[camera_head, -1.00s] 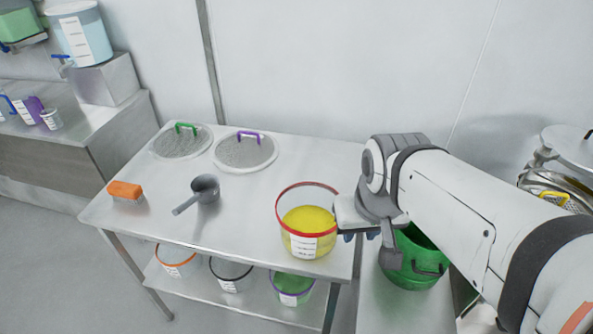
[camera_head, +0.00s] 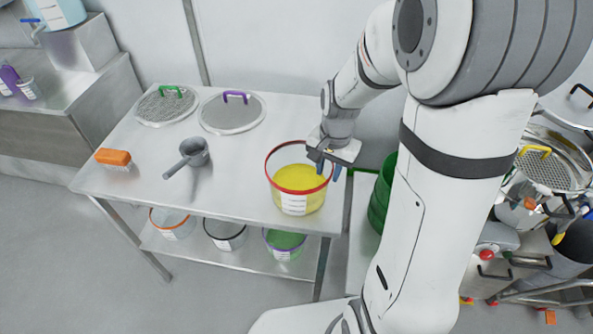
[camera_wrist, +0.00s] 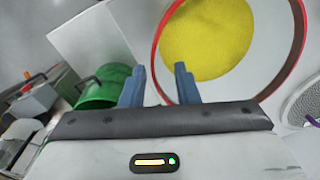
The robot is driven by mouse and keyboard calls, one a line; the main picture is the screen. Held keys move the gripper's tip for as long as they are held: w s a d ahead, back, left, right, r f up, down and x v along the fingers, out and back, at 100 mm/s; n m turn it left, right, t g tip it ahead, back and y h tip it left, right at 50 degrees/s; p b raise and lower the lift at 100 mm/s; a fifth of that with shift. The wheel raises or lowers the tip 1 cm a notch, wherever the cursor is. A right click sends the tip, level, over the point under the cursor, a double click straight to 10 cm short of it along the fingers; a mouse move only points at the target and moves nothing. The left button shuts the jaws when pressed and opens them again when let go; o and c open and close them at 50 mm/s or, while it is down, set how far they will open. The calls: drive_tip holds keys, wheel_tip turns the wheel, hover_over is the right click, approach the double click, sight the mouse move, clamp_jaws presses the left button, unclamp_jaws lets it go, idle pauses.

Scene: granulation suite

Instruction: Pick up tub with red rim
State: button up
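The tub with the red rim (camera_head: 297,204) is clear, holds yellow contents and has a white label; it stands upright near the right end of the steel table. My gripper (camera_head: 328,170) is at the tub's right rim, pointing down. In the wrist view the two blue fingers (camera_wrist: 160,85) are apart, with the red rim (camera_wrist: 158,50) near the right finger and seemingly passing between the fingers. I cannot tell whether either finger touches the rim.
On the table (camera_head: 235,165) are a grey scoop (camera_head: 194,152), an orange brush (camera_head: 114,157) and two round lids, one green-handled (camera_head: 166,105), one purple-handled (camera_head: 232,113). Several tubs stand on the shelf below. A green bucket (camera_head: 381,195) stands right of the table.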

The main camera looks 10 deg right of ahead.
sight(325, 192)
drive_tip(key=shift+w+f+p, duration=0.1)
drive_tip(key=shift+f+p, duration=0.4)
drive_tip(key=shift+f, duration=3.35)
clamp_jaws()
